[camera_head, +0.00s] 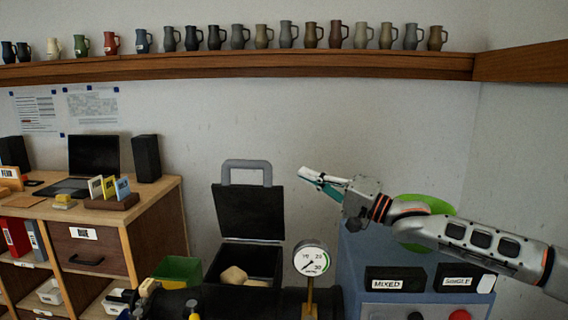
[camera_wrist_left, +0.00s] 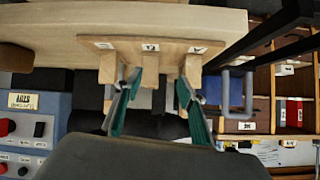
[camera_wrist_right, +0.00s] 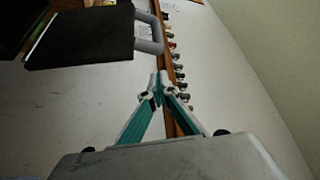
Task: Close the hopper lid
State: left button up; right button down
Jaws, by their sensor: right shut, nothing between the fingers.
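The hopper lid (camera_head: 249,212) is a dark panel with a grey loop handle (camera_head: 246,166). It stands upright, open, at the back of the dark hopper box (camera_head: 262,261). A pale block (camera_head: 234,275) shows inside the box. My right gripper (camera_head: 310,177) is shut and empty, to the right of the lid and apart from it, at about handle height. The right wrist view shows the lid (camera_wrist_right: 85,35) at upper left and the shut fingertips (camera_wrist_right: 160,82).
A pressure gauge (camera_head: 311,259) stands in front and right of the hopper. A green bin (camera_head: 178,271) is at its left. A blue-grey machine (camera_head: 359,258) with labelled panels stands at right. A wooden shelf (camera_head: 250,66) with mugs runs above. The wall space between is clear.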

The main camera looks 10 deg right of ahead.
jog(key=x, duration=0.4)
jog(key=p+x, duration=0.1)
jog(key=x, duration=0.2)
jog(key=shift+s+a+r, duration=0.1)
jog(key=shift+a+r, duration=0.1)
jog(key=shift+a, duration=0.3)
pick_arm(q)
jog(key=shift+s+a+f+g+y, duration=0.2)
jog(key=shift+s+a, duration=0.1)
jog(key=shift+s, duration=0.2)
jog(key=shift+s+a+f+g+y, duration=0.1)
jog(key=shift+s+a+f, duration=0.15)
jog(key=shift+s, duration=0.2)
pick_arm(e)
jog(key=shift+x, duration=0.9)
pick_arm(q)
jog(key=shift+s+a, duration=0.1)
jog(key=shift+s, duration=0.05)
